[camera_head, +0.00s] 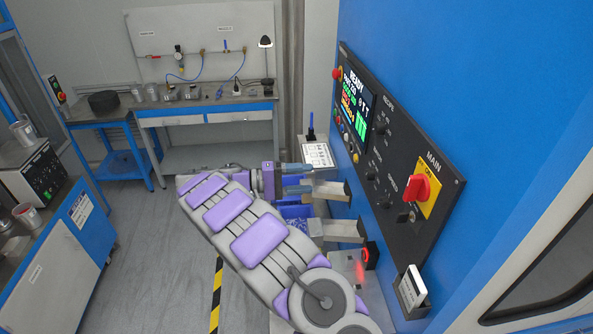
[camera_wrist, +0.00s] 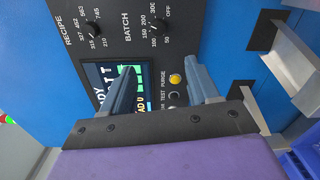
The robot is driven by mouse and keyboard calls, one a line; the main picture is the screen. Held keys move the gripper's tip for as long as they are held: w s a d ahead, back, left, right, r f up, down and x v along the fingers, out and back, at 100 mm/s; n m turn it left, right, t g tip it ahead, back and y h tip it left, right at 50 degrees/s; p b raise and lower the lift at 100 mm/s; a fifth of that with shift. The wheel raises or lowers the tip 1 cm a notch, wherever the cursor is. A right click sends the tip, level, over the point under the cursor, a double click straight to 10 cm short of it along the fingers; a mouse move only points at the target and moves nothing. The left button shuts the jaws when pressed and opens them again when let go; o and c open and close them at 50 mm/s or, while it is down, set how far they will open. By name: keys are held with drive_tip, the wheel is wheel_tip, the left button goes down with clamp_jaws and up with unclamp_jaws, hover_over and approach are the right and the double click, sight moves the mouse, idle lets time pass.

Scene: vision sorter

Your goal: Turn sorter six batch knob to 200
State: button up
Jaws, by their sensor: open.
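The batch knob (camera_wrist: 164,28) is a small black dial on the dark control panel (camera_wrist: 203,22), with printed marks including 50, 100, 150, 200, 300 and OFF around it. It sits near the top of the wrist view; its pointer is too small to read surely. My gripper (camera_wrist: 160,74) is open and empty, its two grey fingers apart and pointing toward the panel, below the batch knob in that view. In the head view my gripper (camera_head: 312,179) is left of the panel. Panel labels there are too small to single out the batch knob.
The recipe knob (camera_wrist: 95,29) is left of the batch knob. The lit display (camera_wrist: 112,75) and a yellow button (camera_wrist: 175,78) lie by the fingers. A red main switch (camera_head: 418,188) stands out from the panel. Metal chutes (camera_head: 337,230) jut out below my gripper.

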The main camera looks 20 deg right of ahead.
drive_tip(key=a+p, duration=0.1)
drive_tip(key=p, duration=0.2)
drive_tip(key=shift+a+r+p, duration=0.1)
drive_tip(key=shift+a+p, duration=0.05)
drive_tip(key=shift+p, duration=0.25)
drive_tip(key=shift+a, duration=0.1)
idle(0.4)
drive_tip(key=s+d+r+g+y+b, duration=0.1)
drive_tip(key=s+d+y+b, duration=0.2)
drive_tip(key=s, duration=0.7)
drive_tip(key=s+d+r+y+b, duration=0.1)
drive_tip(key=s+y+b, duration=0.25)
drive_tip(key=s, duration=0.55)
drive_tip(key=s+a+f+t+y+b, duration=0.1)
drive_tip(key=s+a+f+y+b, duration=0.1)
drive_tip(key=s, duration=0.5)
drive_tip(key=s+a+f+t+y+b, duration=0.1)
drive_tip(key=s+a+f+y+b, duration=0.1)
drive_tip(key=s+a+f+y, duration=0.3)
drive_tip(key=s+a+f+t+y+b, duration=0.1)
drive_tip(key=s+a+f+y+b, duration=0.1)
drive_tip(key=s+a, duration=0.4)
drive_tip(key=s+f+y, duration=0.1)
drive_tip(key=s, duration=0.4)
drive_tip(key=shift+s+a+f+n+t+y+b, duration=0.2)
drive_tip(key=shift+a+n+t+y+b, duration=0.1)
drive_tip(key=shift+n+y+b, duration=0.1)
